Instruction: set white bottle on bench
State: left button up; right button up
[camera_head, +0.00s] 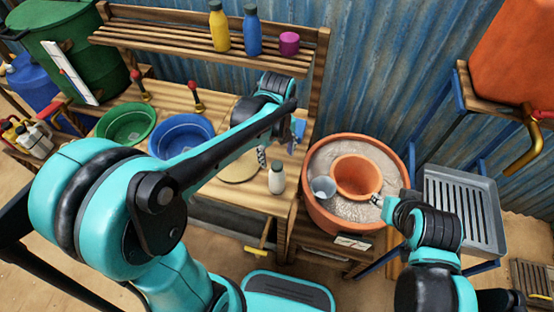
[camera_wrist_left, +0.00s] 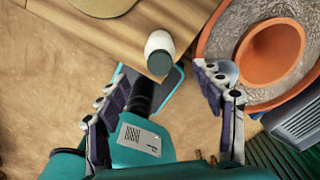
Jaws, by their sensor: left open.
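The white bottle (camera_head: 277,180) has a dark cap and stands upright on the wooden bench (camera_head: 289,205), close to its front right corner. It also shows in the left wrist view (camera_wrist_left: 158,45), just beyond the fingertips. My left gripper (camera_head: 280,143) is open and empty, behind the bottle in the head view. Its fingers are spread wide in the left wrist view (camera_wrist_left: 165,88), with the bottle apart from both. My right gripper (camera_head: 377,201) is at the right side of the orange pot; whether its fingers are open or shut is too small to tell.
A large terracotta tub (camera_head: 396,158) right of the bench holds the orange pot (camera_head: 356,177) and a grey cup (camera_head: 323,188). Blue (camera_head: 181,137) and green bowls (camera_head: 126,124) stand left on the bench. The shelf (camera_head: 170,36) holds yellow and blue bottles and a magenta cup.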

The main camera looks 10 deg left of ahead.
pick_arm(q)
jog(key=shift+r, duration=0.45)
jog(key=shift+s+a+r+n, duration=0.1)
jog(key=shift+s+r+n, duration=0.05)
jog(key=shift+r+n, duration=0.15)
jog(key=s+a+r+n+t, duration=0.2)
jog(key=s+n, duration=0.3)
jog(key=n, duration=0.8)
jog(key=s+a+r+n+t, duration=0.2)
jog(key=s+n+t, duration=0.3)
jog(key=n, duration=0.8)
jog(key=shift+a+n, duration=0.4)
jog(key=shift+a, duration=0.15)
